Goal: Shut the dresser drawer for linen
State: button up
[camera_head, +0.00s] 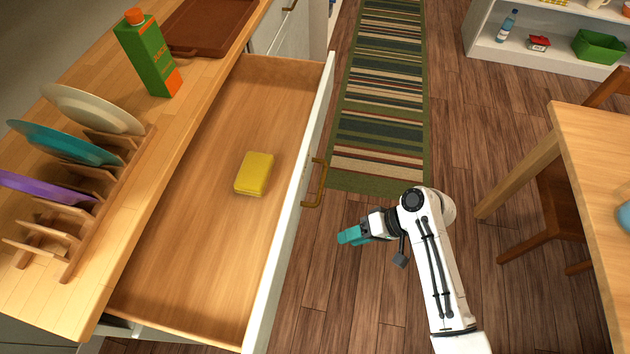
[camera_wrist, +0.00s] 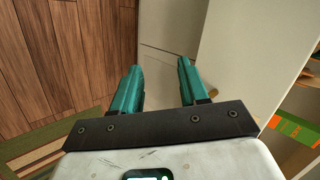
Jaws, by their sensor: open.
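The dresser drawer (camera_head: 205,235) is pulled out wide from under the wooden counter, with a yellow sponge-like block (camera_head: 254,174) lying inside it. Its pale front panel (camera_head: 283,240) faces right and carries a brass handle (camera_head: 316,184). My gripper (camera_head: 345,237) is to the right of the front panel and below the handle in the picture, apart from both. In the wrist view its two teal fingers (camera_wrist: 157,85) are spread with nothing between them. Pale furniture panels (camera_wrist: 220,50) stand beyond the fingers there.
The counter (camera_head: 190,115) holds a plate rack (camera_head: 75,245) with several plates, a green carton (camera_head: 150,55) and a brown tray (camera_head: 210,25). A striped rug (camera_head: 380,110) lies on the floor. A wooden table (camera_head: 590,150), a chair (camera_head: 560,215) and white shelves (camera_head: 540,58) stand at right.

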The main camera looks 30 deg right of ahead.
aim_at(303, 192)
jog(key=w+d+r+m+t, duration=0.1)
jog(key=w+r, duration=0.1)
jog(key=w+d+r+m+t+y+p, duration=0.1)
jog(key=w+d+r+t, duration=0.1)
jog(key=w+d+r+m+t+y+p, duration=0.1)
jog(key=w+r+t, duration=0.1)
jog(key=w, duration=0.1)
jog(key=shift+d+r+m, duration=0.2)
jog(key=shift+d+m, duration=0.1)
jog(key=shift+m, duration=0.1)
jog(key=c, duration=0.6)
jog(key=shift+w+r+t+y+p, duration=0.15)
jog(key=shift+w+t+y+p, duration=0.1)
jog(key=shift+t+y+p, duration=0.05)
jog(key=shift+c, duration=0.7)
jog(key=p+x, duration=0.1)
jog(key=x, duration=0.8)
jog(key=shift+w+a+f, duration=0.25)
grip_shut()
jog(key=shift+w+a, duration=0.1)
jog(key=w+a+b, duration=1.3)
jog(key=w+a, duration=0.8)
jog(key=shift+a+f, duration=0.1)
jog(key=shift+w+a, duration=0.15)
jog(key=shift+w, duration=0.1)
jog(key=shift+w+a+r+b, duration=0.1)
jog(key=shift+w+r+b, duration=0.05)
jog(key=shift+r+b, duration=0.15)
jog(key=shift+r, duration=0.1)
